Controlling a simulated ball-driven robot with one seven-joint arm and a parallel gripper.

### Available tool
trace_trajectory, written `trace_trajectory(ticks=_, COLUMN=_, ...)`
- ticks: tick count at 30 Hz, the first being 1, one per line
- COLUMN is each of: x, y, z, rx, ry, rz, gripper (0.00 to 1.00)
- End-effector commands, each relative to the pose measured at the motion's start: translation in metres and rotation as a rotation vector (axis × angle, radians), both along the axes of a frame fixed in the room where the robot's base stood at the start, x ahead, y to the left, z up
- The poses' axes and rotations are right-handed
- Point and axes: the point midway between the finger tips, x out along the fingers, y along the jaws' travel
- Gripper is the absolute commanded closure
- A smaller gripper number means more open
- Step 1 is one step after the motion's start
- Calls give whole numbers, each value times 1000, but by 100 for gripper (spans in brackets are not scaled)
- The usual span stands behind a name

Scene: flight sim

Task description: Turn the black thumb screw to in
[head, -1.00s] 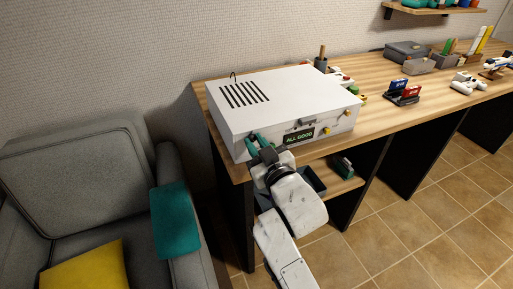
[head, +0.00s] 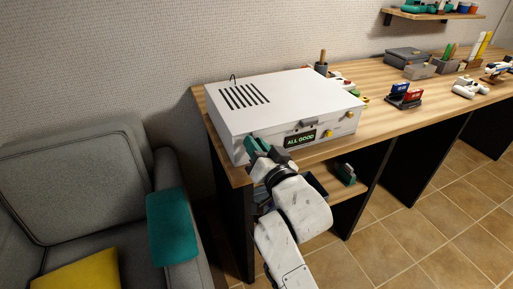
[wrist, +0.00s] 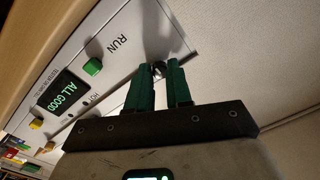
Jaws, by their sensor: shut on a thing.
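The white box (head: 290,88) stands on the wooden desk, with a front panel that shows a lit "ALL GOOD" display (head: 300,138). My gripper (head: 259,146) is at the left end of this panel. In the wrist view my gripper's green fingers (wrist: 160,74) are closed around a small dark knob (wrist: 159,68), which looks like the black thumb screw. The fingers hide most of it, so its turn position cannot be told. The panel beside it reads "RUN", and a green button (wrist: 93,66) sits between the knob and the display (wrist: 62,92).
A grey armchair (head: 75,190) with a teal cloth and yellow cushion stands left of the desk (head: 375,120). A red and blue item (head: 405,95) and other small things lie on the desk to the right. The tiled floor at right is clear.

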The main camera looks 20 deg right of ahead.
Motion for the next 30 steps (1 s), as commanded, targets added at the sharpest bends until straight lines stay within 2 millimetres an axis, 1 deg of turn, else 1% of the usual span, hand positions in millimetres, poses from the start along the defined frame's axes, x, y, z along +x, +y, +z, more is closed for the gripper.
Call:
trace_trajectory(ticks=1, x=0, y=0, z=-5, rx=8, ry=9, rz=0, gripper=100)
trace_trajectory(ticks=15, x=0, y=0, z=-4, rx=20, ry=10, rz=0, gripper=100)
trace_trajectory(ticks=16, x=0, y=0, z=-5, rx=20, ry=10, rz=0, gripper=78)
trace_trajectory(ticks=21, x=0, y=0, z=-3, rx=20, ry=6, rz=0, gripper=62)
trace_trajectory(ticks=24, x=0, y=0, z=-2, rx=19, ry=5, rz=0, gripper=55)
trace_trajectory(ticks=30, x=0, y=0, z=-1, rx=19, ry=3, rz=0, gripper=55)
